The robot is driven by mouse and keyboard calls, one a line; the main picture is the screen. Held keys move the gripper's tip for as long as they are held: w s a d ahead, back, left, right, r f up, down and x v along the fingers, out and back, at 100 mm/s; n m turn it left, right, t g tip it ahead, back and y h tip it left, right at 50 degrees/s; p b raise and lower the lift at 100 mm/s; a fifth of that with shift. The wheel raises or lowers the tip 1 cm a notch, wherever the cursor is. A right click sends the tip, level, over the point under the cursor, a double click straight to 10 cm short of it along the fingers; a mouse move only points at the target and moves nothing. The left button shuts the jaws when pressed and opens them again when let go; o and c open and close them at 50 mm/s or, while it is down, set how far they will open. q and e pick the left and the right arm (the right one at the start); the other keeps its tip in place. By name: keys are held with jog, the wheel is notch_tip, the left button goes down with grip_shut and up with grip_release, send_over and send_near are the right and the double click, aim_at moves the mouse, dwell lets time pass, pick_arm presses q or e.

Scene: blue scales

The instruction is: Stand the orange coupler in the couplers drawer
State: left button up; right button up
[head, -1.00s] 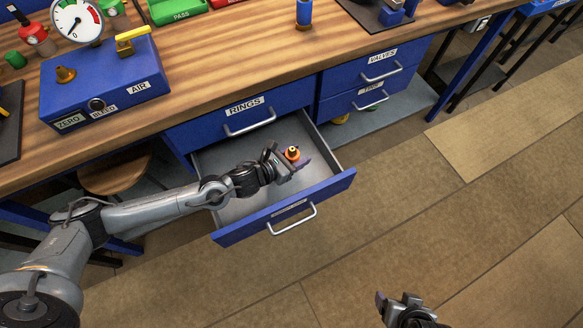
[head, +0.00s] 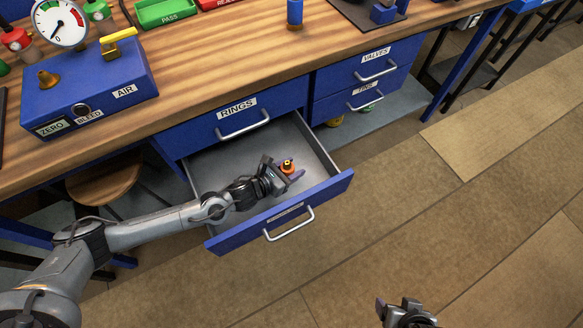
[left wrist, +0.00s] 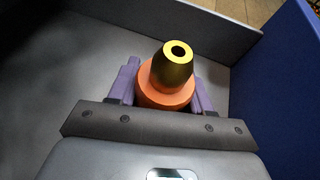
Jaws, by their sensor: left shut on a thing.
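The orange coupler (head: 288,166), with a brass tapered top, is upright inside the open drawer (head: 229,161) below the one labelled RINGS. The drawer's front label is too small to read. My left gripper (head: 286,172) is inside the drawer, shut on the orange coupler. In the left wrist view, the purple fingers (left wrist: 168,88) sit on either side of the coupler's orange base (left wrist: 160,97). Whether the coupler's bottom touches the drawer floor is hidden. My right gripper (head: 392,308) is at the bottom edge, away from the drawer, and its jaws are not clear.
The RINGS drawer (head: 213,118) above is shut. The blue box with a gauge (head: 98,85) stands on the bench. The drawer floor to the left is bare.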

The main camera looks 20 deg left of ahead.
pick_arm(q)
jog(key=o, duration=1.2)
jog(key=shift+s+r, duration=0.1)
jog(key=shift+r, duration=0.1)
jog(key=shift+s+a+r+p, duration=0.15)
jog(key=shift+s+p, duration=0.1)
jog(key=shift+p, duration=0.15)
jog(key=p+v, duration=0.3)
jog(key=v, duration=0.6)
jog(key=shift+s+a, duration=0.2)
jog(key=shift+s, duration=0.15)
jog(key=shift+s+a+r+p, duration=0.25)
jog(key=shift+s+a+p, duration=0.05)
jog(key=shift+s, duration=0.25)
